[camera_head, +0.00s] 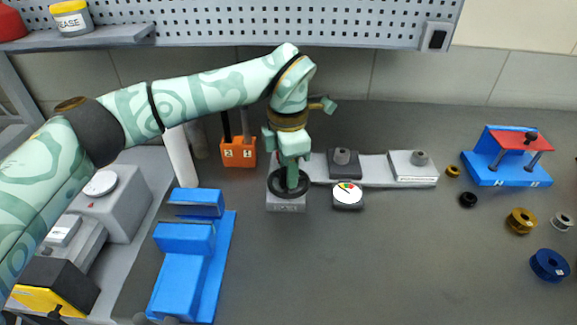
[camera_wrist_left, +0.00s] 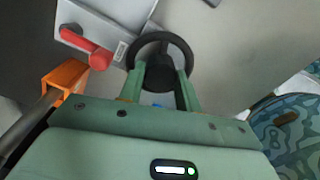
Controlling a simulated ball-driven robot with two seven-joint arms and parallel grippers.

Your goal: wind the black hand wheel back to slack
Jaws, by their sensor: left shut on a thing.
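The black hand wheel (camera_head: 272,184) sits on a small grey block (camera_head: 286,205) at the middle of the bench. My left gripper (camera_head: 291,180) reaches down onto it from above and is shut on it. In the left wrist view the wheel (camera_wrist_left: 182,48) shows as a ring with a dark hub, and the fingers of my left gripper (camera_wrist_left: 166,85) stand on both sides of that hub. A round gauge (camera_head: 347,194) with a coloured dial lies just right of the wheel. My right gripper is not in view.
A pale strip with a dark block (camera_head: 344,163) and a light block (camera_head: 412,166) lies behind the gauge. A blue vise-like fixture (camera_head: 184,270) stands at left, an orange holder (camera_head: 238,152) behind. A blue-and-red stand (camera_head: 508,170) and several spools are at right. Front middle is clear.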

